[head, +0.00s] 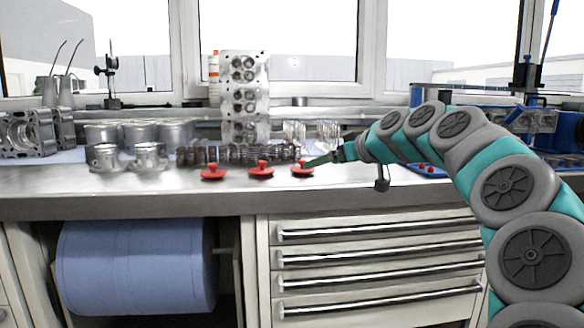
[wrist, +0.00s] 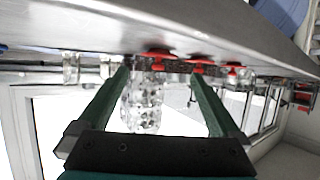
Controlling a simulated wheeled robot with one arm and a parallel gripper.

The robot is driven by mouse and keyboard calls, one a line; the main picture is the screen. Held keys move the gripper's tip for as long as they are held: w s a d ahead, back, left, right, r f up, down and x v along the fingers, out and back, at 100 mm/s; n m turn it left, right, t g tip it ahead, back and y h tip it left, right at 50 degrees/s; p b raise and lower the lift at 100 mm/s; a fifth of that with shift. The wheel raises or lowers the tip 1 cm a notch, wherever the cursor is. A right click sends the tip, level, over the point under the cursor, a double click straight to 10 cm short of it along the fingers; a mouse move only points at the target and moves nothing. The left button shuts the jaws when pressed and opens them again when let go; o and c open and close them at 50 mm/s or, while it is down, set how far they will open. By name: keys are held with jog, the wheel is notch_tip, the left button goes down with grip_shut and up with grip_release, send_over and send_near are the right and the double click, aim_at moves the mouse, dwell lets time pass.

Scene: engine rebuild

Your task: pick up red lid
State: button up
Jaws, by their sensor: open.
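Three red lids with knobs sit in a row near the front of the metal bench: a left lid (head: 213,173), a middle lid (head: 261,170) and a right lid (head: 302,169).
A row of dark metal parts (head: 240,154) stands close behind the lids. A tall engine block (head: 244,95), pistons (head: 150,157) and cylinders (head: 175,132) stand further back and left. The bench front edge (head: 150,205) is clear.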

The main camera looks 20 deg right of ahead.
aim_at(308, 171)
jog(key=shift+p+x, duration=0.55)
jog(key=shift+x, duration=3.35)
jog(key=shift+d+r, duration=0.1)
jog(key=c, duration=1.1)
